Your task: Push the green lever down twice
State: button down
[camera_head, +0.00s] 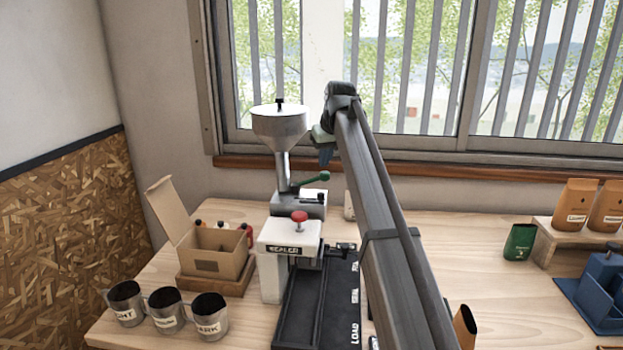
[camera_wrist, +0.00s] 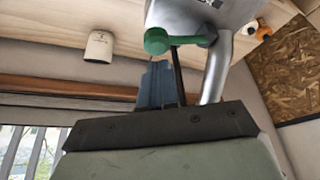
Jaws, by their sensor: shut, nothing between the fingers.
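The green lever (camera_head: 311,180) sticks out to the right from the grey grinder base, with its round knob at the right end. In the wrist view the green lever (camera_wrist: 158,40) shows close beyond my fingertips, and its arm runs right to the grey metal body. My gripper (camera_head: 326,161) is above the knob in the head view, pointing down, shut and empty. In the wrist view my gripper (camera_wrist: 158,68) has its blue-grey fingers close to the knob. A small gap shows in the head view; I cannot tell the exact distance.
A white sealer (camera_head: 290,246) with a red knob stands in front of the grinder (camera_head: 281,125). An open cardboard box (camera_head: 214,267) and several labelled metal cups (camera_head: 167,312) are at left. A dark tray (camera_head: 298,318) lies in front.

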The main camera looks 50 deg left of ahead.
aim_at(324, 172)
jog(key=shift+f, duration=2.15)
jog(key=shift+r, duration=3.05)
notch_tip(324, 172, up, 5)
jog(key=shift+s+d+f, duration=0.1)
jog(key=shift+d+f, duration=0.05)
jog(key=shift+f, duration=1.55)
jog(key=shift+d+f, duration=0.15)
jog(key=shift+f, duration=1.55)
